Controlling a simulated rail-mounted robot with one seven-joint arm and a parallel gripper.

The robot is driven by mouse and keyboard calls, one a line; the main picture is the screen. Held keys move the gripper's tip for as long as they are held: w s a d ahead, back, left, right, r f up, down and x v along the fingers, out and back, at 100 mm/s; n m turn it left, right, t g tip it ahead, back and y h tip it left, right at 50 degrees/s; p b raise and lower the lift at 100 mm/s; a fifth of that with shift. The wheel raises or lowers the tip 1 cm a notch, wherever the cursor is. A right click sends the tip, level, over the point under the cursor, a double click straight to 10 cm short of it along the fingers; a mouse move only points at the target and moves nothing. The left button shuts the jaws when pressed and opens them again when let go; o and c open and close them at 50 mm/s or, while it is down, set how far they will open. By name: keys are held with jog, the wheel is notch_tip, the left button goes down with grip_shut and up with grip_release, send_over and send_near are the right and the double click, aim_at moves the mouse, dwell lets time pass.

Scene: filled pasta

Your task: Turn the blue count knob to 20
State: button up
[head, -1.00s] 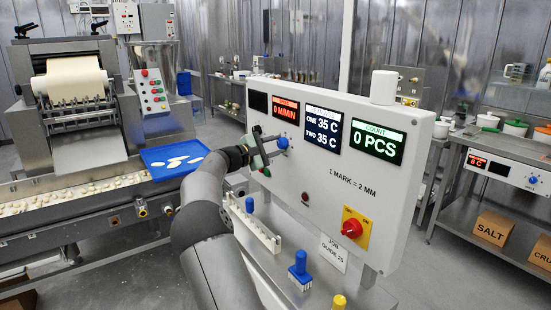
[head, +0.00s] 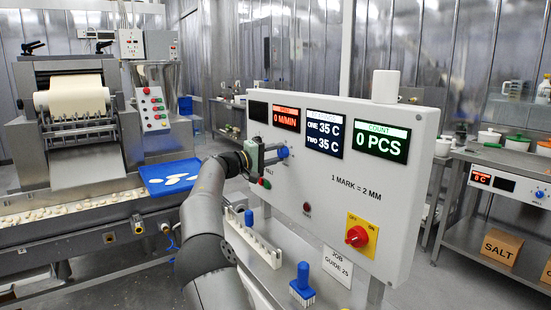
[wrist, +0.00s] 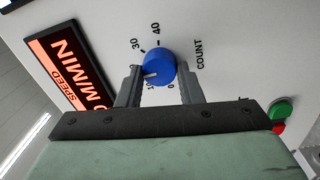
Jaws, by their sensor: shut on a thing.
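The blue count knob (head: 283,152) is on the white panel (head: 330,215) below the displays. In the wrist view the knob (wrist: 160,67) sits between the two fingers of my gripper (wrist: 159,76), which is shut on it. The knob's white mark points to the left and slightly down, near the 10. The marks 0, 30 and 40 show around the knob; the 20 is not readable, with a finger near that part of the scale. The count display (head: 381,142) reads 0 PCS. In the head view my gripper (head: 277,154) reaches the knob from the left.
A red rotary switch on a yellow plate (head: 362,236) is lower right on the panel. Green and red buttons (wrist: 281,108) lie near my gripper. A blue-handled brush (head: 302,283) and a white rack (head: 252,238) are below the panel. A job card reads GUIDE 25 (head: 337,268).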

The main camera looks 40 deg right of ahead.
dwell(0.4)
jog(key=o, duration=1)
jog(key=a, duration=1.1)
jog(key=w+a+b, duration=0.1)
jog(key=a, duration=0.5)
jog(key=shift+a+f, duration=0.15)
jog(key=shift+f, duration=0.25)
